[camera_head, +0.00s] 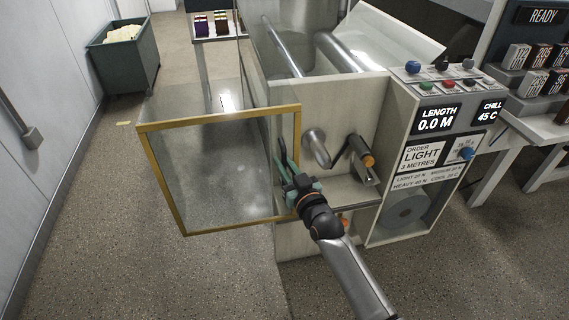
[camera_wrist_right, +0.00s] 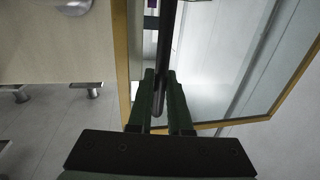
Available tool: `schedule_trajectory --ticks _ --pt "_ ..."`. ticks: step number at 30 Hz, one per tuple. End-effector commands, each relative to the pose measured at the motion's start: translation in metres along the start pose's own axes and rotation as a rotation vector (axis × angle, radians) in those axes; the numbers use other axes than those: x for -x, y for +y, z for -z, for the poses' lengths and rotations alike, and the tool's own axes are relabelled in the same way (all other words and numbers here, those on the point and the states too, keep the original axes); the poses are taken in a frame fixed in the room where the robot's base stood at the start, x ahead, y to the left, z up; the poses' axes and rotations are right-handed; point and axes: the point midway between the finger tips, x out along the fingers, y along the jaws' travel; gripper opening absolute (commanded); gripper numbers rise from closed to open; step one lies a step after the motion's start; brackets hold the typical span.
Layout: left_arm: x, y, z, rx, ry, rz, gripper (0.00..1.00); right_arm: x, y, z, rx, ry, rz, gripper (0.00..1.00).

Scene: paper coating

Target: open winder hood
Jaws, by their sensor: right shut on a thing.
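The winder hood (camera_head: 218,114) is a clear panel in a yellow frame, standing upright at the left of the machine's pale front. Its right edge is beside the machine's front panel; its left edge reaches out over the floor. My right gripper (camera_head: 286,172) is at this right edge, shut on a dark upright handle bar (camera_head: 282,150). In the right wrist view, the handle (camera_wrist_right: 160,95) runs between the fingers (camera_wrist_right: 162,90), with the yellow frame (camera_wrist_right: 122,60) beside it. My left gripper is not in view.
A metal roller (camera_head: 316,147) and a crank with an orange knob (camera_head: 368,161) stick out right of the gripper. Further right is the control panel (camera_head: 440,85) with buttons and signs. A green bin (camera_head: 125,65) stands at the back left. Floor at left is clear.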

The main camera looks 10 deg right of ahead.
Motion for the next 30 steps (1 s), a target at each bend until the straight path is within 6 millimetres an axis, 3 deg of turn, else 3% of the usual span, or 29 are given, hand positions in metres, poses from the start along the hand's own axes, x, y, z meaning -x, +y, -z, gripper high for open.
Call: schedule_trajectory --ticks 2,3,10,20,25,30 --pt "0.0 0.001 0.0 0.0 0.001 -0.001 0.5 0.0 0.0 0.001 -0.001 0.003 0.0 0.0" --pt "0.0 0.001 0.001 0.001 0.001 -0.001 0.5 0.0 0.0 0.001 -0.001 0.003 0.0 0.22" --pt "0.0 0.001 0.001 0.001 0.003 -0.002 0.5 0.0 0.0 0.001 0.0 0.002 0.0 0.47" --pt "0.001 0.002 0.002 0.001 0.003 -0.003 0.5 0.004 0.0 0.0 0.0 0.0 -0.001 0.47" --pt "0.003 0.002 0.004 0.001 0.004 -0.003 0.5 0.025 0.0 0.0 -0.001 -0.002 0.0 0.47" --pt "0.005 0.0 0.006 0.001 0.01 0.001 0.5 0.059 0.0 -0.001 0.001 -0.002 -0.001 0.47"
